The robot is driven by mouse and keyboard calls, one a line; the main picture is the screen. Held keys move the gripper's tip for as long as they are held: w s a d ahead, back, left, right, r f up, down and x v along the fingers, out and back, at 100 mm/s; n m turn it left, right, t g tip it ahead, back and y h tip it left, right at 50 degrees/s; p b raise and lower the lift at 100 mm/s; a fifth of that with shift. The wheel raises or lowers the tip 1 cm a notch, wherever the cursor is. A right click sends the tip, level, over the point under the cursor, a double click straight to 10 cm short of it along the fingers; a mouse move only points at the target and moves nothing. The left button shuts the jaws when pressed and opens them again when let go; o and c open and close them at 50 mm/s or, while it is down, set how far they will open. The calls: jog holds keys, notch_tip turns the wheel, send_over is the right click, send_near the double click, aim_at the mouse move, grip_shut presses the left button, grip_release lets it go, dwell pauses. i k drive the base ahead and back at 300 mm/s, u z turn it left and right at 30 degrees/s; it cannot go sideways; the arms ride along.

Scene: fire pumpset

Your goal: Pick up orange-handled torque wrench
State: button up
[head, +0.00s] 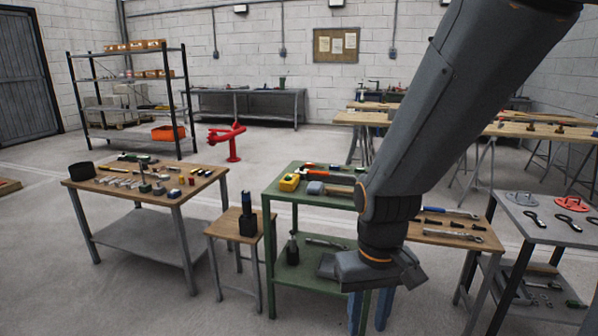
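A green workbench (284,201) stands in the middle of the head view. Long tools with orange or red-orange parts lie on its top: one at the back (309,167) and one further forward (341,180), partly hidden by my arm. I cannot tell which of them, if either, is the orange-handled torque wrench. My gripper (371,312) hangs in front of the bench's right side, below its top level. Its two blue fingers point down with a gap between them, and nothing shows in the gap. The fingertips run to the picture's lower edge.
A yellow tool (289,182) and a grey-headed mallet (316,188) lie on the green bench. A small wooden stool (222,225) and a tool table (205,172) stand left. A wooden table with wrenches (485,238) and a grey table (520,208) stand right. Open floor lies behind.

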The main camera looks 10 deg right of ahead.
aim_at(305, 173)
jog(key=u, duration=0.45)
jog(key=i, duration=2.1)
jog(key=z, duration=0.4)
